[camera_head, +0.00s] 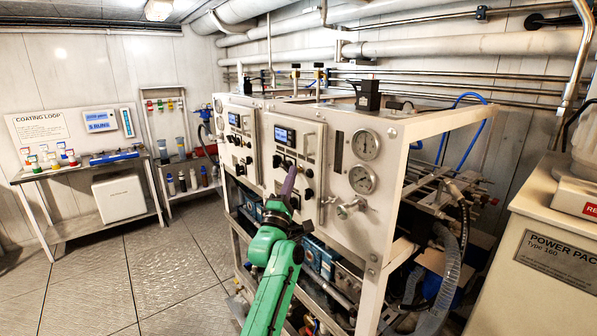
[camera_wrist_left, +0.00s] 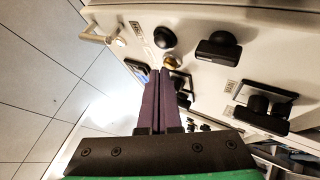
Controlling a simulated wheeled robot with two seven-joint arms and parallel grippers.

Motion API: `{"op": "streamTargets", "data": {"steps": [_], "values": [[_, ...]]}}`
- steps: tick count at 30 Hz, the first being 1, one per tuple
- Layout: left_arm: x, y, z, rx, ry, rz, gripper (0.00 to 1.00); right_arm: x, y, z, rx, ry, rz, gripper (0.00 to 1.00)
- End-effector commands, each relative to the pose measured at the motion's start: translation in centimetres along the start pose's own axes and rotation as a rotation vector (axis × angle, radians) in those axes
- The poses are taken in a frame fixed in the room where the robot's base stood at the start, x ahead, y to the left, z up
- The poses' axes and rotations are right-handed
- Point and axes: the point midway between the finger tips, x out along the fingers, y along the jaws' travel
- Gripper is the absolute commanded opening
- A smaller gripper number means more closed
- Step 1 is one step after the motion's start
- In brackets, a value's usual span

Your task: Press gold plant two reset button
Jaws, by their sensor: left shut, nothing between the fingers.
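The white watermaker cabinet (camera_head: 345,205) carries two control panels. My left gripper (camera_head: 291,168) is at the nearer panel, below its blue screen (camera_head: 285,135). Its purple fingers are shut together with nothing between them. In the left wrist view, the fingertips (camera_wrist_left: 160,71) are close beside a small gold button (camera_wrist_left: 172,62); I cannot tell whether they touch it. A round black knob (camera_wrist_left: 164,38) and a black handle-like switch (camera_wrist_left: 219,46) are near the button. In the head view the gold button cannot be made out behind the gripper. My right gripper is not in view.
Two gauges (camera_head: 363,180) and a valve handle (camera_head: 350,208) are on the cabinet front to the right of the panel. The farther panel has its own screen (camera_head: 235,119). A bench (camera_head: 85,170) stands at the left wall. The tiled floor between is clear.

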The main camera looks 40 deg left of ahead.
Motion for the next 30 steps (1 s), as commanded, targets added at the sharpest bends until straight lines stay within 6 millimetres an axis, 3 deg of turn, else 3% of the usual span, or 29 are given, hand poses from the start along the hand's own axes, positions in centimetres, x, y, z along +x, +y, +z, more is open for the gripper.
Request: {"op": "streamTargets", "data": {"steps": [30], "values": [[-0.01, 0.03, 0.01, 0.000, 0.000, -0.001, 0.00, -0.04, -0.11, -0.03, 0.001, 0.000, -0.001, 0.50]]}}
